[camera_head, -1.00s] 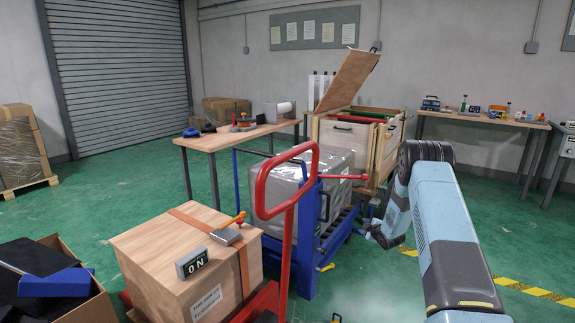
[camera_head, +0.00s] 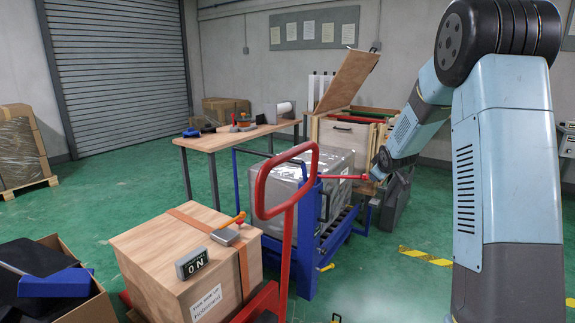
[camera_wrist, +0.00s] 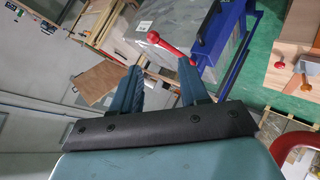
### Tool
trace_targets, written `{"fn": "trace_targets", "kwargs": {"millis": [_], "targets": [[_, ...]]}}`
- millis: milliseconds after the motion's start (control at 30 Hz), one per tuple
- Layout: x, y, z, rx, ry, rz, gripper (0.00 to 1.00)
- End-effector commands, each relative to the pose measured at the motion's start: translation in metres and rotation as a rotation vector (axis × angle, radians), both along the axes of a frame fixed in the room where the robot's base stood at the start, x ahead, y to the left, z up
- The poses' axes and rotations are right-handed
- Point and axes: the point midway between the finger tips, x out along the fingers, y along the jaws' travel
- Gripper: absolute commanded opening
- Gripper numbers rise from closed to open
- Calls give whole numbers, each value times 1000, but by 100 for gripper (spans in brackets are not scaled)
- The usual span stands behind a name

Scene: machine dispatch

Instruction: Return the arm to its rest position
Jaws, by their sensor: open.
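My arm (camera_head: 505,170) fills the right side of the head view. Its elbow is raised high, and the forearm (camera_head: 418,120) slopes down and left to the wrist joint near the red lever. My gripper (camera_wrist: 160,78) shows in the wrist view with two blue-grey fingers spread apart and nothing held. A red lever (camera_wrist: 168,46) with a round knob appears beyond the fingertips. In the head view the lever (camera_head: 340,177) sticks out to the right from the blue frame. The fingers cannot be made out clearly in the head view.
A wrapped grey box (camera_head: 285,195) sits on the blue lift frame (camera_head: 308,262). An open wooden crate (camera_head: 345,135) stands behind. A wooden box (camera_head: 165,260) and a red handle (camera_head: 258,190) are in front. A workbench (camera_head: 225,142) stands at back left.

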Motion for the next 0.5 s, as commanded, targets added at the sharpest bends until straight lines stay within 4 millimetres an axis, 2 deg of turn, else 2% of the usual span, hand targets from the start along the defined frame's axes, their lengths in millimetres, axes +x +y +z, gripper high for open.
{"fn": "trace_targets", "kwargs": {"millis": [33, 200, 500], "targets": [[-13, 3, 16, 13, 5, -17, 44], [-59, 12, 53, 68, 42, -87, 44], [-150, 28, 102, 171, 111, -202, 44]]}}
